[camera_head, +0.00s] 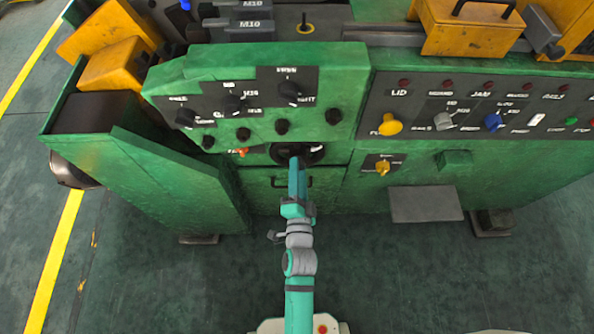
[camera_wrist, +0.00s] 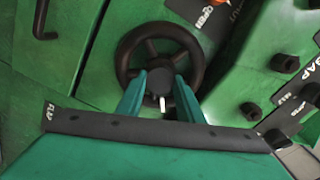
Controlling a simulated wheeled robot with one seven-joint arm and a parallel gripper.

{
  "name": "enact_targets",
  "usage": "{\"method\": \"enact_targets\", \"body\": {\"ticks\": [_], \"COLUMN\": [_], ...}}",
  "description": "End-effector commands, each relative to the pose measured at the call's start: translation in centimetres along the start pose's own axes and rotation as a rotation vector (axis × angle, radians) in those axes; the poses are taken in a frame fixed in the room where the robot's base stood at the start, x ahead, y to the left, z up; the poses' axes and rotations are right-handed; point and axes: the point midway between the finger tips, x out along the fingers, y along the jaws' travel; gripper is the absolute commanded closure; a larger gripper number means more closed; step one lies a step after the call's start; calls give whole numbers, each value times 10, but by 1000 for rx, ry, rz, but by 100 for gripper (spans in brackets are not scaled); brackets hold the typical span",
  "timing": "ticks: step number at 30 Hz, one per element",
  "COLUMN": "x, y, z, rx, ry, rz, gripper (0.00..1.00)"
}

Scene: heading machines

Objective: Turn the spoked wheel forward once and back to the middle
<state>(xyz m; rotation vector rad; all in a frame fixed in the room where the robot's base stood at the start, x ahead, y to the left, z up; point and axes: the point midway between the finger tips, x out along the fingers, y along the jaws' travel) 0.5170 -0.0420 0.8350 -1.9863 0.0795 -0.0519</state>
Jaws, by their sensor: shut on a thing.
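The black spoked wheel (camera_wrist: 125,57) is mounted on the green machine front and shows well in the wrist view, with its rim, spokes and round hub. In the head view the wheel (camera_head: 316,153) sits below the row of knobs, partly hidden by my arm. My gripper (camera_wrist: 160,88) reaches to the wheel, with its two teal fingers on either side of the hub, shut on it. A small white mark shows just below the hub between the fingers. In the head view my gripper (camera_head: 297,165) points straight at the wheel, and the fingertips are hard to make out.
Black knobs (camera_head: 290,93) stand out above the wheel, and a small orange lever (camera_head: 240,152) sits to its left. A yellow knob (camera_head: 383,167) is to the right. A black handle (camera_head: 292,182) is below the wheel. Floor in front is clear.

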Motion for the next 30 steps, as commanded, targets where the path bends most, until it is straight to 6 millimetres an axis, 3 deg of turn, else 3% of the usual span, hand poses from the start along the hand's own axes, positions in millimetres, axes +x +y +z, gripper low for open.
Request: {"method": "enact_targets", "body": {"ticks": [30], "x": [1], "y": [0], "z": [0], "rx": [922], "ry": [0], "rz": [-3], "gripper": [100]}}
